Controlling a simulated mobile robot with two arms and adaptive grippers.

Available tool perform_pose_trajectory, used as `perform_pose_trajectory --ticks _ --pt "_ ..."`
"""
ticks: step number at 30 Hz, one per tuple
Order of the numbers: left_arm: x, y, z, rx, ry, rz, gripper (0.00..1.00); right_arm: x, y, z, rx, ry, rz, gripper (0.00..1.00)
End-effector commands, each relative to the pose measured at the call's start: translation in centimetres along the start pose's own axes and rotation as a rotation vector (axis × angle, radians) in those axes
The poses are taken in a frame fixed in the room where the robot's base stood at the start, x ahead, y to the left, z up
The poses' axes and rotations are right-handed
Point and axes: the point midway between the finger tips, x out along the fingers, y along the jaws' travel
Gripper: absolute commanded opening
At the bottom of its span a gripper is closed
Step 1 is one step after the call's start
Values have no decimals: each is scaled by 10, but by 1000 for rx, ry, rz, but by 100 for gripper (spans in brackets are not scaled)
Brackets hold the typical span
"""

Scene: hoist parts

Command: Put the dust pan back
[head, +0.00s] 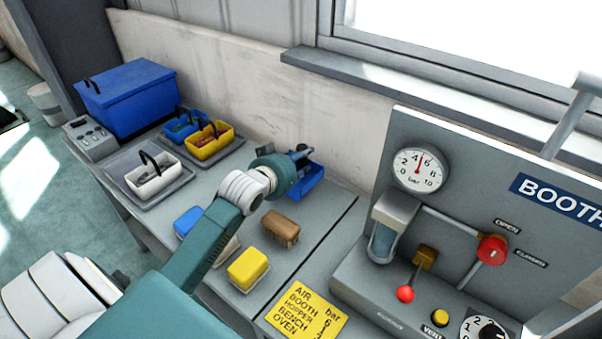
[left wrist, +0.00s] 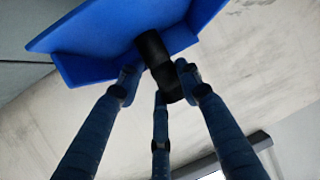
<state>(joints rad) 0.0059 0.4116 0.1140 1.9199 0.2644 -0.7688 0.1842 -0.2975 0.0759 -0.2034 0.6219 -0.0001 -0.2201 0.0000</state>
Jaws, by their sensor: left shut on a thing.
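The blue dust pan (left wrist: 110,35) fills the top of the left wrist view, with its short black handle (left wrist: 160,60) between my fingers. In the head view the dust pan (head: 308,186) shows partly behind my left wrist, near the back edge of the bench by the wall. My left gripper (head: 302,156) is shut on the dust pan's handle; its fingers also show in the left wrist view (left wrist: 158,82). I cannot tell from these views whether the pan touches the bench. My right gripper is not in view.
On the bench (head: 325,230) are a brown brush or block (head: 281,229), a yellow block (head: 248,268) and a blue block (head: 187,221). White (head: 152,178), yellow (head: 209,142) and blue baskets, and a blue box (head: 128,98), stand left. A booth panel (head: 455,200) stands right.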

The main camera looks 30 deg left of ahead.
Motion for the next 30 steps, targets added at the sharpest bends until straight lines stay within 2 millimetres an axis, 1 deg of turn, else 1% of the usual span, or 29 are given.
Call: perform_pose_trajectory --ticks 4,9,12,22,23,24,25,26,30 --pt "4 0 11 0 1 0 6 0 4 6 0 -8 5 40" --pt "14 0 35 -2 -1 0 6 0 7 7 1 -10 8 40" --pt "18 0 44 -1 1 0 6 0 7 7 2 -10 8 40" --pt "19 0 47 0 2 0 6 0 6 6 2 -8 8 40" --pt "19 0 48 0 1 0 37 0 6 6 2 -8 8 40" --pt "19 0 47 0 1 0 45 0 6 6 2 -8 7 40" --pt "19 0 47 0 1 0 51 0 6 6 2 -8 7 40" --pt "19 0 47 0 1 0 54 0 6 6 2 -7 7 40" --pt "19 0 47 0 1 0 54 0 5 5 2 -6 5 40"
